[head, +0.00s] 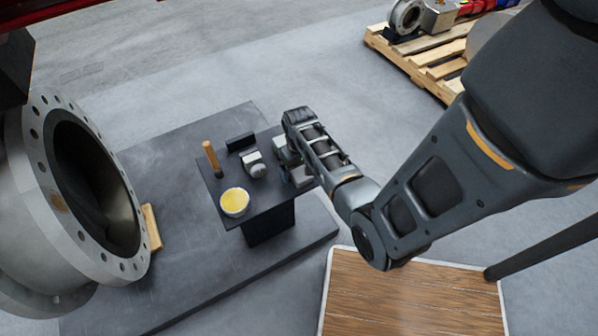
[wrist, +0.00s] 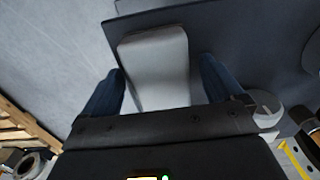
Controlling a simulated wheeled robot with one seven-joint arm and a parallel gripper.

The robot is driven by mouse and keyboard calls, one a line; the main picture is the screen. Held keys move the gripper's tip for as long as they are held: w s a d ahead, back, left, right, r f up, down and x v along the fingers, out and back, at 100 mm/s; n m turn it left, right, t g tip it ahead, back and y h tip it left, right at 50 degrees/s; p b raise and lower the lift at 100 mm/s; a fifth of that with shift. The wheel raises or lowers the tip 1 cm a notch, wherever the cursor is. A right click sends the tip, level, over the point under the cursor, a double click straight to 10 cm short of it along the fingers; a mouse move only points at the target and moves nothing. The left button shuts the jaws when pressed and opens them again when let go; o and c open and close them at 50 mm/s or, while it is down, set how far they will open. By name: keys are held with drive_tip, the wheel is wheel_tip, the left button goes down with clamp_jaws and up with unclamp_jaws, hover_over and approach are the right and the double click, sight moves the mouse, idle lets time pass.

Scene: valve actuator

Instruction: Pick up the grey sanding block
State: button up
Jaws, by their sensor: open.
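The grey sanding block (wrist: 158,68) is a pale grey block with rounded corners in the wrist view. It lies on the dark tabletop near its edge. My gripper (wrist: 160,85) is open, with one dark blue finger on each side of the block; the block's near end is hidden by the gripper body. In the head view my gripper (head: 290,178) is at the right edge of the small dark table (head: 262,208), and the block is mostly hidden behind my arm.
The table also holds a yellow-filled bowl (head: 234,202), a wooden-handled tool (head: 211,156), a black block (head: 241,142) and a grey-white object (head: 254,164). A large flanged pipe (head: 75,190) stands left. A wooden-topped surface (head: 410,295) is in front, a pallet (head: 425,58) behind.

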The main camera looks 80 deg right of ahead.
sight(299, 171)
drive_tip(key=c, duration=1.1)
drive_tip(key=shift+r, duration=0.15)
drive_tip(key=shift+c, duration=0.2)
drive_tip(key=shift+r, duration=0.6)
drive_tip(key=r, duration=0.3)
drive_tip(key=shift+s+a, duration=0.1)
drive_tip(key=shift+a, duration=0.15)
drive_tip(key=s+a+r, duration=0.6)
drive_tip(key=a, duration=0.3)
drive_tip(key=shift+a+r, duration=0.2)
drive_tip(key=shift+r, duration=0.1)
